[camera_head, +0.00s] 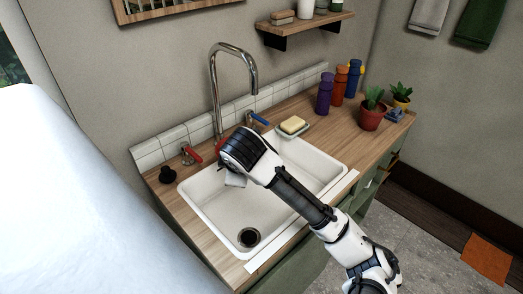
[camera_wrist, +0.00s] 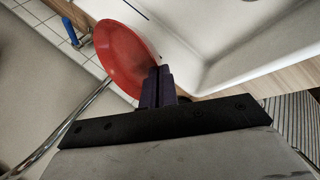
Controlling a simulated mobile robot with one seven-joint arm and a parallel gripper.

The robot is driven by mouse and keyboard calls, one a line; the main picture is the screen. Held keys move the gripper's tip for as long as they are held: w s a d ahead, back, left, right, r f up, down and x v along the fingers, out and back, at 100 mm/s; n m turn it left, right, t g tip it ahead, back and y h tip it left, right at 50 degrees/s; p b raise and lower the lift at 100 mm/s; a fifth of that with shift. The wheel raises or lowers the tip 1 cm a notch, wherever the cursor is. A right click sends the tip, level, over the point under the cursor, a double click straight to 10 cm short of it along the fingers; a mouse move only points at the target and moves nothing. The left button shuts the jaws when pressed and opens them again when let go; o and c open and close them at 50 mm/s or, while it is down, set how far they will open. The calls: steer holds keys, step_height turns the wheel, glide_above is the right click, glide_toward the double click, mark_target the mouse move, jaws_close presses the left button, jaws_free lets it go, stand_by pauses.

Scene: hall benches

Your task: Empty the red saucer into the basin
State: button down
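In the wrist view, the red saucer (camera_wrist: 122,52) is tilted, with its edge between the two dark fingers of my gripper (camera_wrist: 158,86). The fingers are shut on its rim. Nothing shows on the face of the saucer in view; I cannot tell whether this is its upper side or underside. In the head view my gripper (camera_head: 236,178) is over the white basin (camera_head: 270,203), beside the tap, and my arm hides nearly all of the saucer. The basin's drain (camera_head: 248,237) is in view, and no loose contents can be made out in the basin.
A chrome tap (camera_head: 215,90) stands behind the basin, close to my gripper, with red (camera_head: 191,155) and blue (camera_head: 258,118) handles. A soap dish (camera_head: 292,128), several bottles (camera_head: 325,93) and potted plants (camera_head: 373,115) stand to the right. A black knob (camera_head: 167,175) is at left.

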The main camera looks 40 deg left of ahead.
steer(key=shift+w+a+r+n+t+h+p, duration=0.3)
steer(key=shift+a+r+n+t+h+p, duration=0.1)
steer(key=shift+t+h+p, duration=0.35)
steer(key=shift+f, duration=0.2)
steer(key=shift+d+r, duration=0.1)
step_height(320, 180, up, 5)
steer(key=p, duration=0.4)
